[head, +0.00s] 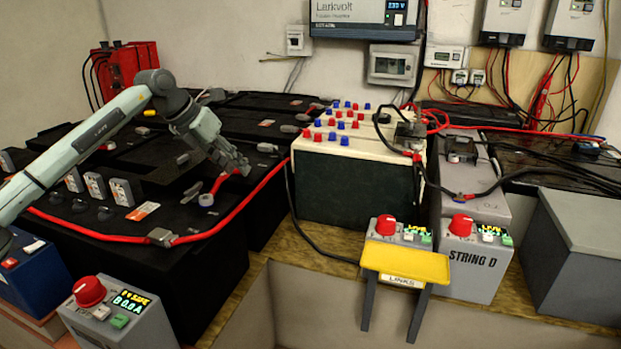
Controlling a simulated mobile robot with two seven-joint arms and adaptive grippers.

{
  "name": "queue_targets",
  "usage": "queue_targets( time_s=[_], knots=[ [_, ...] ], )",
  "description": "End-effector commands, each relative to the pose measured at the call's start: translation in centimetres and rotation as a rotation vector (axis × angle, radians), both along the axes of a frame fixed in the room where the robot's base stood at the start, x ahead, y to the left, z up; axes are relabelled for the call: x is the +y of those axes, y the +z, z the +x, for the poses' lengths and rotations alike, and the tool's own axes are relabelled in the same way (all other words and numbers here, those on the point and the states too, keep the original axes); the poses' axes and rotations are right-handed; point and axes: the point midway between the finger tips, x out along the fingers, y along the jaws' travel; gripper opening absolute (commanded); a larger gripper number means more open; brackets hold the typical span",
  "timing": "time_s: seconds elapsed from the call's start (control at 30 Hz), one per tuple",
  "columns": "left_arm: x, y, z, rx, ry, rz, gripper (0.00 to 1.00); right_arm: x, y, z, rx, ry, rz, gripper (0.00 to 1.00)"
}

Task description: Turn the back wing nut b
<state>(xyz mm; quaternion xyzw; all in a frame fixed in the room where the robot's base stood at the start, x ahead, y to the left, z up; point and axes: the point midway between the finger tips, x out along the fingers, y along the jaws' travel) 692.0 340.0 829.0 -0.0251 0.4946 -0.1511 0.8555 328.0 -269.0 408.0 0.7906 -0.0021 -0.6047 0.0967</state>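My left gripper (241,168) reaches in from the left over the black battery bank (200,270), fingers pointing down and to the right. Its fingertips are at the upper end of a short red cable (221,182), close to the battery top. I cannot tell whether they touch anything or how far apart they are. No wing nut shows clearly; the spot under the fingertips is hidden. A small grey-blue round piece (206,199) sits at the cable's lower end. A grey box with a red knob (89,291) at the front left shows "B 0.0 A". My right gripper is not in view.
A long red cable (105,236) with a grey clamp (162,237) runs along the battery's front. A cream-topped battery (355,190) with red and blue caps stands to the right.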

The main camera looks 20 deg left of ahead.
Motion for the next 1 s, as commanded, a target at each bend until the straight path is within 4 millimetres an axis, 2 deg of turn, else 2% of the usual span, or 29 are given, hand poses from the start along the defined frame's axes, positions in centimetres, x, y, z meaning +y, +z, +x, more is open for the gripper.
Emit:
queue_targets(
  time_s=[0.03, 0.27, 0.7, 0.9, 1.0],
  knots=[
    [-1.1, -0.4, 0.1, -0.007, -0.015, -0.026, 0.31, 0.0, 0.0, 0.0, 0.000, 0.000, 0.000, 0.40],
    [-5.7, -1.0, 0.5, -0.058, -0.067, -0.154, 0.31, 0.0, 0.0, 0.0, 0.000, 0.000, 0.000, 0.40],
    [-14.5, -0.9, 0.4, -0.154, -0.125, -0.453, 0.31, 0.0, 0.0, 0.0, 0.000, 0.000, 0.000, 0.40],
    [-17.3, -0.3, 0.1, -0.190, -0.124, -0.585, 0.31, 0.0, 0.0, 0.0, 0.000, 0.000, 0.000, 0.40],
    [-18.0, -0.1, 0.0, -0.200, -0.121, -0.624, 0.31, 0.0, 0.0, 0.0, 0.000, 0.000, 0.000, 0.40]
  ],
)
